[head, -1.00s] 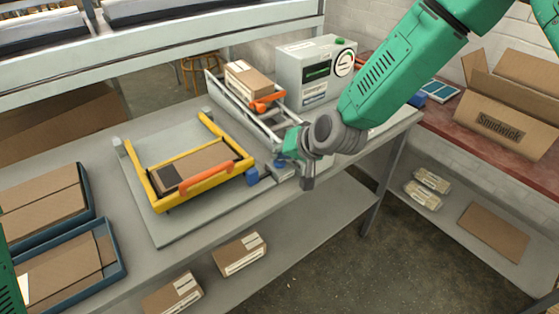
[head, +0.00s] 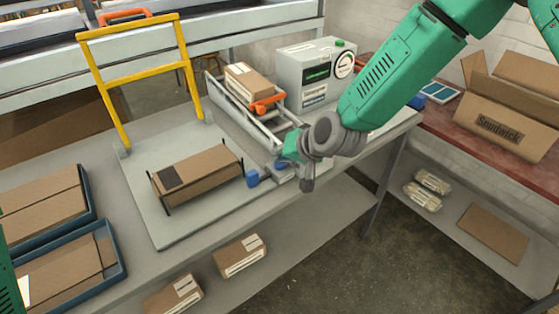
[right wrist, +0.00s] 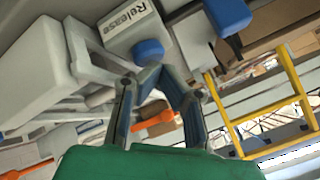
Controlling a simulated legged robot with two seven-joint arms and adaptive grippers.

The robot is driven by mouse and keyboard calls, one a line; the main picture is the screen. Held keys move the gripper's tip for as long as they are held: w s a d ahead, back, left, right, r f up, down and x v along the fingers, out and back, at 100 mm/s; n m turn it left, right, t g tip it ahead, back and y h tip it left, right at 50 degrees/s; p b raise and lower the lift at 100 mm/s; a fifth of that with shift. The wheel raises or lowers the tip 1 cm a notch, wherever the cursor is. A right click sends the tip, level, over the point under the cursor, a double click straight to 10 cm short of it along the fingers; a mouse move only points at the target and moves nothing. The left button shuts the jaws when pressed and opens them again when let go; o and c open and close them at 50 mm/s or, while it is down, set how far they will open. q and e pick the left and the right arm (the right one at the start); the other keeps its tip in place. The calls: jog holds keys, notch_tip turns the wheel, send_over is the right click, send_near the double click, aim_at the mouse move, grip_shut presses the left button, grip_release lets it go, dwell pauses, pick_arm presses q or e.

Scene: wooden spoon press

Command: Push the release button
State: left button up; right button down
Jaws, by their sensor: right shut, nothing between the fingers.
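The release button is a blue knob (right wrist: 148,50) on a grey box labelled "Release" (right wrist: 124,28) in the right wrist view. My right gripper (right wrist: 152,72) is shut and empty, with its fingertips at the button's edge; I cannot tell whether they press it. In the head view my right gripper (head: 281,160) is at the small grey box on the table's front side and largely hides the button. The press's yellow frame (head: 184,60) stands raised, with its orange handle (head: 125,15) on top. A cardboard box (head: 197,174) lies uncovered on the press plate (head: 165,232).
Behind stands a rack with a small carton (head: 249,82) and orange handle, and a grey machine (head: 312,65). Blue trays (head: 122,275) with cartons lie at the left. An open carton (head: 505,120) is at the right.

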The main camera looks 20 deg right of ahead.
aim_at(281, 164)
jog(key=shift+r+p, duration=0.35)
jog(key=shift+r, duration=0.25)
jog(key=shift+r, duration=0.1)
notch_tip(281, 164, up, 5)
jog(key=p, duration=0.4)
dwell(0.6)
jog(key=shift+s+f, duration=0.15)
jog(key=shift+f, duration=0.15)
jog(key=s+f, duration=0.2)
jog(key=s+d+f+g, duration=0.1)
jog(key=s+f, duration=0.2)
jog(key=s+f+n+g+h, duration=0.1)
jog(key=s+f, duration=0.2)
jog(key=shift+d+f, duration=0.15)
jog(key=shift+d, duration=0.15)
jog(key=s+d+f+n+g+h, duration=0.1)
jog(key=s+d+f+g, duration=0.1)
jog(key=s, duration=0.7)
jog(key=s+d+f+n+g+h, duration=0.1)
jog(key=s+d+f, duration=0.3)
jog(key=s, duration=0.5)
jog(key=s+d+f+n+g+h, duration=0.1)
jog(key=s+f, duration=0.4)
jog(key=s, duration=0.5)
jog(key=d+g, duration=0.1)
jog(key=d, duration=0.1)
jog(key=shift+d+g, duration=0.3)
jog(key=shift+d, duration=0.1)
